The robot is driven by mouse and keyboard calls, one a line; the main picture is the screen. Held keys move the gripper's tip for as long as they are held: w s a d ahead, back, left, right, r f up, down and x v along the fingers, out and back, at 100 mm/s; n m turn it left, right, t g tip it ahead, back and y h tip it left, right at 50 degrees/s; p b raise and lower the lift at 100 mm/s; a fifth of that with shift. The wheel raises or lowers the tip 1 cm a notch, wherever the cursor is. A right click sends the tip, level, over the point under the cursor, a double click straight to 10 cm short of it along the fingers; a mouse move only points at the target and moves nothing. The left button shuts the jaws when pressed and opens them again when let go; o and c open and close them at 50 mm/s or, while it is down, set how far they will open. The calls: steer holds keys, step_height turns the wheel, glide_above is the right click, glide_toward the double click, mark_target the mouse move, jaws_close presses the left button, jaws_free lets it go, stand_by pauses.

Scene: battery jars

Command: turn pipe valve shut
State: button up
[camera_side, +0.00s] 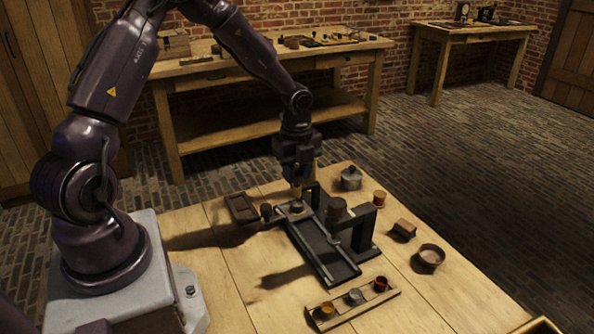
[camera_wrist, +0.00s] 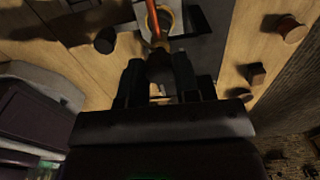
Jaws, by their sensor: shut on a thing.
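My gripper (camera_side: 297,186) points down at the back end of a dark metal stand on the table. It is shut on a small part at the stand's back left; a brass-coloured piece (camera_side: 297,207) shows just below the fingers. In the wrist view, my gripper's two dark fingers (camera_wrist: 159,66) close around a dark, knob-like part, with a brass ring (camera_wrist: 166,18) and an orange-copper rod (camera_wrist: 152,18) just beyond. The fingers hide most of what they hold, so I cannot tell the valve's shape or how far it is turned.
The stand's long dark tray (camera_side: 325,255) runs toward the front. A dark upright post (camera_side: 364,228) stands right of it. A rack (camera_side: 350,302) with small coloured cups lies in front. A lidded pot (camera_side: 351,179), a wooden block (camera_side: 404,229) and a bowl (camera_side: 430,256) stand to the right.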

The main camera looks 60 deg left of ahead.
mark_target(297, 173)
steer(key=n, duration=0.5)
steer(key=shift+n, duration=0.3)
steer(key=n, duration=0.5)
steer(key=shift+n, duration=0.4)
steer(key=o, duration=0.9)
steer(key=shift+o, duration=0.2)
step_height(297, 173, up, 13)
